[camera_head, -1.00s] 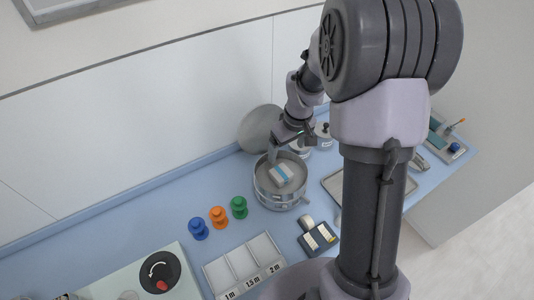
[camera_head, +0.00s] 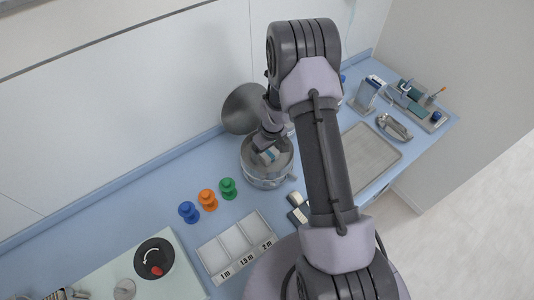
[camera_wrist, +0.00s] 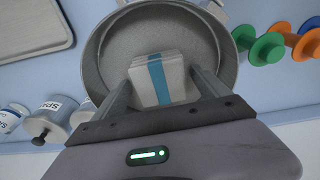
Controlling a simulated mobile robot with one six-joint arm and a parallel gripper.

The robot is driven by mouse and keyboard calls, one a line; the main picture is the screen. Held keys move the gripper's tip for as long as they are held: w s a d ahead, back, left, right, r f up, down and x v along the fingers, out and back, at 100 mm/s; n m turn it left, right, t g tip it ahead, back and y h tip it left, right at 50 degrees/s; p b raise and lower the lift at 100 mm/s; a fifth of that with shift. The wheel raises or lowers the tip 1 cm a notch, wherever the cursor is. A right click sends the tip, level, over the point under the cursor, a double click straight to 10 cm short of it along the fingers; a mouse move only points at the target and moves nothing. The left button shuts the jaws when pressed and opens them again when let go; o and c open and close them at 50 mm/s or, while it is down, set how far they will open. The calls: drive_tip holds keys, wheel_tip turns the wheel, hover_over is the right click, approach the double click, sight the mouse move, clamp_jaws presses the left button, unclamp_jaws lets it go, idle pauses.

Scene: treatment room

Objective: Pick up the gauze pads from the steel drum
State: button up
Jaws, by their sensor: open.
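The steel drum (camera_head: 268,182) stands open on the blue counter, its round lid (camera_head: 243,108) leaning upright behind it. The gauze pads (camera_wrist: 157,78) are a white stack with a blue band inside the drum; part of the stack also shows in the head view (camera_head: 269,155). My gripper (camera_wrist: 162,88) is open, with one finger on each side of the stack. The fingers reach down into the drum. I cannot tell whether they touch the pads. In the head view my gripper (camera_head: 268,146) partly covers the stack.
Blue (camera_head: 189,211), orange (camera_head: 208,199) and green (camera_head: 228,188) knobbed pieces stand left of the drum. A three-compartment tray (camera_head: 236,247) lies in front. Lidded jars (camera_wrist: 47,123) stand close by. A flat steel tray (camera_head: 365,157) lies to the right.

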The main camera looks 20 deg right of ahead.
drive_tip(key=shift+s, duration=0.1)
drive_tip(key=shift+r, duration=0.1)
drive_tip(key=c, duration=1.4)
